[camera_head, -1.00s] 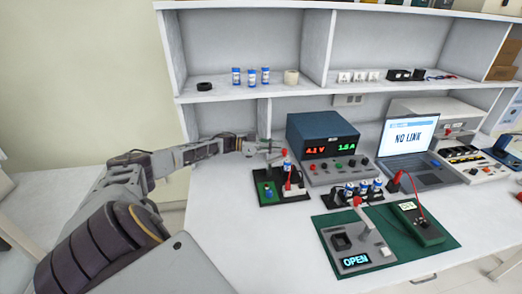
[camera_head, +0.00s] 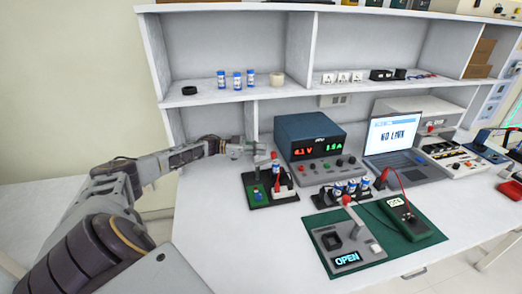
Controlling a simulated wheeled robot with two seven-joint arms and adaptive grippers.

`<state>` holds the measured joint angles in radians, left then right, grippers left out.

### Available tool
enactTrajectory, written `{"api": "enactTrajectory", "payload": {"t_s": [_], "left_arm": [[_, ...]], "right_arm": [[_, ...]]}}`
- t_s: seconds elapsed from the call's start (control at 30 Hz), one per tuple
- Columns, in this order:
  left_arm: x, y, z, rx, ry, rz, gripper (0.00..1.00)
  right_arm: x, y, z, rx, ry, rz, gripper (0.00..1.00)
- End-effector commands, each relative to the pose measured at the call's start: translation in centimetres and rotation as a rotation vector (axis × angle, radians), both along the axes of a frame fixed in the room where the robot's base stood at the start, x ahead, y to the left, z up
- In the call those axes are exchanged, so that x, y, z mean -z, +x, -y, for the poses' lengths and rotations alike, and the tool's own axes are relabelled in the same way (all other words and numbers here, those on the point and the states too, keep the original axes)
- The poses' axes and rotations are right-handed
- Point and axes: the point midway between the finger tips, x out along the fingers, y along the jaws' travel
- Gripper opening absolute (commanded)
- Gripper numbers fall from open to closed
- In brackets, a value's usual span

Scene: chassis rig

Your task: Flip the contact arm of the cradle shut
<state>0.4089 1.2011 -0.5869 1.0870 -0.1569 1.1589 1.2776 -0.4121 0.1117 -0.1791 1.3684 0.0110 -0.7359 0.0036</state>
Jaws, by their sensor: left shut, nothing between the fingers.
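A small cradle (camera_head: 283,195) with a black base and a green board stands at the left of the bench. A red-tipped part (camera_head: 274,156) stands up on it, and a white block with red sits at its right side. At this size I cannot make out its contact arm clearly. My left gripper (camera_head: 258,149) is shut and empty, just above and behind the cradle's left part; I cannot tell whether it touches. A grey unit (camera_head: 352,258) reading OPEN, with a red-knobbed lever (camera_head: 347,203) standing up, lies on a green mat (camera_head: 437,237). My right gripper is not in view.
A blue power supply (camera_head: 310,128) stands close behind the cradle. A rack of blue-white cells (camera_head: 338,188), a meter (camera_head: 404,215) and a laptop reading NO LINK (camera_head: 393,134) are to the right. The bench in front of the cradle is clear.

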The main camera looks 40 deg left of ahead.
Motion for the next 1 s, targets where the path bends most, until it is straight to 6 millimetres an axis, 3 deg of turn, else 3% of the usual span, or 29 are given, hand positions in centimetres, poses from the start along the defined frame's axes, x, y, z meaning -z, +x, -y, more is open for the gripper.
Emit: {"api": "enactTrajectory", "payload": {"t_s": [0.43, 1.0], "left_arm": [[-0.1, -3.2, -3.9, -0.001, 0.000, -0.001, 0.00], [-0.2, -3.6, -4.4, 0.001, -0.001, 0.000, 0.00]], "right_arm": [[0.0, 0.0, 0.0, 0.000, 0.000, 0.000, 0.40], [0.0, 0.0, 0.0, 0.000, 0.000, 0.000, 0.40]]}}
